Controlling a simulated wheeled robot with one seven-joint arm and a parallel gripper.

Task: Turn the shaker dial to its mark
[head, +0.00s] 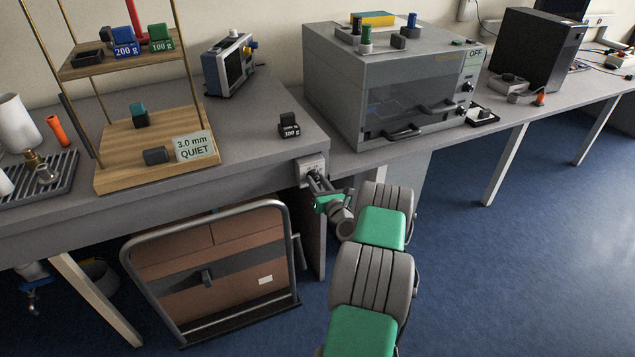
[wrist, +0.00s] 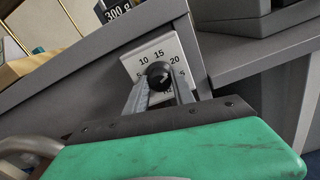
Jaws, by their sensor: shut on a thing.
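The shaker dial is a black round knob (wrist: 158,76) on a pale plate (wrist: 177,49) with numbers around it; 10, 15 and 20 can be read in the wrist view. The plate is on the bench's end and also shows in the head view (head: 309,165). My gripper (wrist: 158,90) is shut on the knob, one finger on each side. In the head view my gripper (head: 313,182) reaches the plate from the front, and the knob is hidden there. The lower part of the scale is hidden by the fingers. I cannot tell where the knob's pointer stands.
A 300 g weight (head: 289,125) stands on the bench above the plate. A wooden shelf stand (head: 120,165) bears weights and a "3.0 mm QUIET" sign (head: 194,147). A grey oven-like box (head: 395,85) stands to the right. A folded cart (head: 215,262) leans below the bench.

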